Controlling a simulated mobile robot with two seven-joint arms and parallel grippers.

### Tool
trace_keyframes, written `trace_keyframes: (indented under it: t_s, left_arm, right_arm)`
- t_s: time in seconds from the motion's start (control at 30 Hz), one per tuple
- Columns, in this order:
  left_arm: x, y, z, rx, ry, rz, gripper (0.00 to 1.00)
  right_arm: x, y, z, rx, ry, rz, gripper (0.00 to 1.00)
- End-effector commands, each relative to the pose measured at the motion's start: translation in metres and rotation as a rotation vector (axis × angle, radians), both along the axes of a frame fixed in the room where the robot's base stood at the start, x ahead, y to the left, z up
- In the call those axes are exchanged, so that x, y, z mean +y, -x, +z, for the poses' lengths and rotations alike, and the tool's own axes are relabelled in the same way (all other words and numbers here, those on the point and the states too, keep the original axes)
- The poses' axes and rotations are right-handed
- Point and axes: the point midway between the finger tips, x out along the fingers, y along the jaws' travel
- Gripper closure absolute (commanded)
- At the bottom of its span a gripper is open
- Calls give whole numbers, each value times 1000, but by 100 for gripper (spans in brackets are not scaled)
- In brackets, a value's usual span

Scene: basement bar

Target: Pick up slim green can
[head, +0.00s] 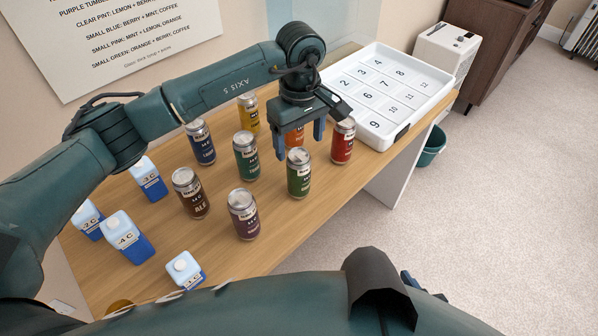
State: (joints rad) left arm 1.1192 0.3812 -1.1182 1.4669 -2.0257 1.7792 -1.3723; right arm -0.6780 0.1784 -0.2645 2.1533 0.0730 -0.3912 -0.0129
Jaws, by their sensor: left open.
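Two green cans stand upright on the wooden table: a green can (299,176) at the front right of the group and a darker, teal-green can (246,160) to its left. I cannot tell from their shapes which one is the slim one. My left gripper (300,141) points down, open and empty, with its fingers apart. In the picture it overlaps the space just above and behind the front green can; an orange can (294,138) shows between its fingers. My right arm crosses the bottom edge; its gripper's jaws cannot be made out.
Around them stand a red can (342,142), a purple can (243,215), a brown can (190,194), a blue can (200,143) and a yellow can (248,113). Blue-white cartons (127,240) stand left. A white numbered tray (404,75) lies at the table's far right end.

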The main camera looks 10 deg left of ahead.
Motion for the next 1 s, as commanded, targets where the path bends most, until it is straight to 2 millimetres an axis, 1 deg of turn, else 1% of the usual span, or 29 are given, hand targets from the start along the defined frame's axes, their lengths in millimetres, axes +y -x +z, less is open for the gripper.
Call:
trace_keyframes:
  t_s: [0.03,0.1,0.23,0.33,0.47,0.5,0.6,0.7,0.87,0.9,1.0]
  left_arm:
    - [0,0,-8,3,0,1,27]
    - [0,0,-16,3,2,0,27]
    - [0,1,-23,1,1,0,27]
    - [0,3,-33,4,3,0,27]
    - [2,8,-52,5,4,0,27]
    - [2,7,-59,4,4,1,27]
    - [1,6,-69,1,4,1,27]
    - [2,6,-74,0,3,1,27]
    - [2,6,-74,-1,4,0,27]
    - [2,6,-74,-1,4,0,28]
    - [2,6,-74,-1,4,0,36]
  right_arm:
    - [0,0,0,2,3,1,64]
    - [0,1,-1,5,6,2,64]
    - [-1,2,-5,13,11,3,64]
    - [-1,2,-2,14,16,3,64]
    - [-2,2,4,12,25,5,64]
    - [-2,2,4,11,28,5,64]
    - [-3,2,4,10,30,7,64]
    - [-3,1,4,9,33,7,64]
    - [-3,1,4,7,34,8,64]
    - [-3,1,4,7,34,8,64]
    - [-3,1,4,7,34,8,64]
